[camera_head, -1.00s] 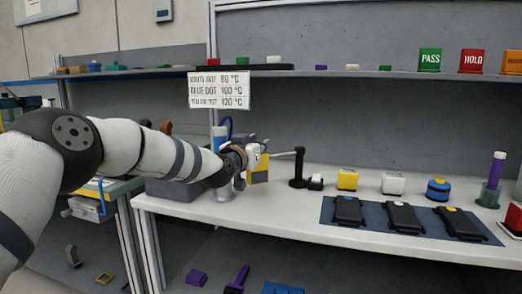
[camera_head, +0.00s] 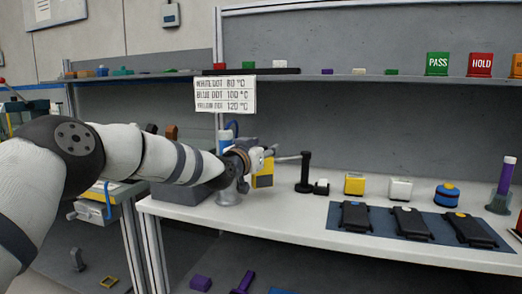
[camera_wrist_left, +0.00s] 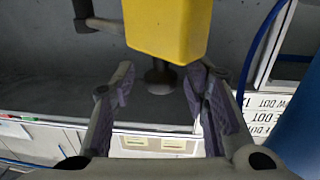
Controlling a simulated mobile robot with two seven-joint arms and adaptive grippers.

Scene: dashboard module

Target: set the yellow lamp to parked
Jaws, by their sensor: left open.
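The yellow lamp head (camera_head: 264,180) hangs from a thin arm that runs left from a black post (camera_head: 304,172) on the white bench. It shows large as a yellow box in the left wrist view (camera_wrist_left: 167,30), at the top middle. My left gripper (camera_wrist_left: 162,95) is open, with its two fingers apart and nothing held between them. In that picture the lamp head lies above the gap between the fingers, and I cannot tell whether they touch it. In the head view my left gripper (camera_head: 255,158) overlaps the lamp's left side. My right gripper is not in view.
On the bench (camera_head: 290,222) stand a yellow block (camera_head: 355,183), a white block (camera_head: 400,188) and a blue round piece (camera_head: 447,195). A dark mat (camera_head: 335,216) bears three black devices. A temperature sign (camera_head: 226,95) hangs above my left wrist. A blue-and-silver cylinder (camera_head: 228,190) stands close beside it.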

